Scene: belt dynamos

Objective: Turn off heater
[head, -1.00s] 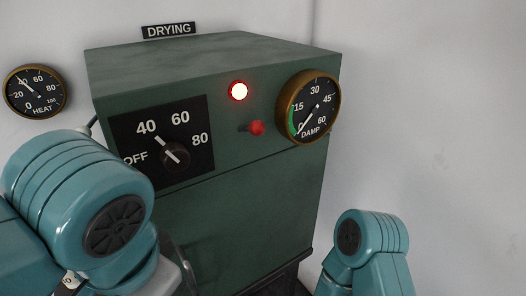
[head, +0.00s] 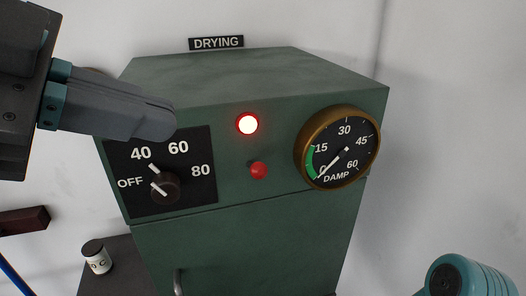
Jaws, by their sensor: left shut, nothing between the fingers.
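The green heater cabinet (head: 250,243) labelled DRYING stands ahead. Its black dial plate (head: 200,190) reads OFF, 40, 60 and 80. The dark knob (head: 168,193) has a white line pointing up and left, roughly between OFF and 40. My right gripper is out of view.
A brass-rimmed DAMP gauge (head: 338,147) is on the cabinet's right, its needle near 0. A DRYING sign (head: 216,43) is on the wall. My right arm shows at lower right.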

